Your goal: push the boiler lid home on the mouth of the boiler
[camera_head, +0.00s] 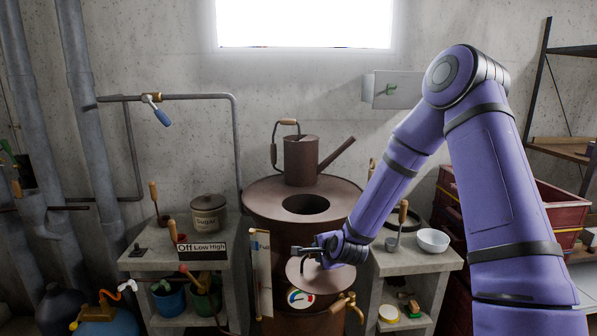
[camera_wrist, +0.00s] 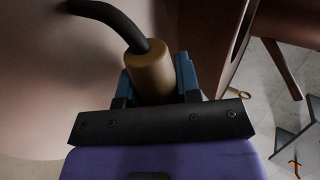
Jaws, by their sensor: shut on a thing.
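The boiler (camera_head: 262,225) is a rusty brown drum with a wide flat top. Its mouth (camera_head: 305,204) is a dark round hole in that top, uncovered. The boiler lid (camera_head: 322,284) is a brown disc hanging in front of the boiler, below the level of its top and apart from the mouth. My gripper (camera_head: 318,250) is shut on the lid's handle. In the wrist view my gripper (camera_wrist: 160,85) closes around the handle's tan grip (camera_wrist: 151,62), from which a dark curved rod (camera_wrist: 112,18) runs to the lid (camera_wrist: 45,75) at left.
A watering can (camera_head: 301,158) stands on the boiler top behind the mouth. A gauge (camera_head: 299,298) and a brass tap (camera_head: 343,303) are on the boiler's front. Stone shelves flank it, with a sugar pot (camera_head: 208,213) at left and a white bowl (camera_head: 433,240) at right.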

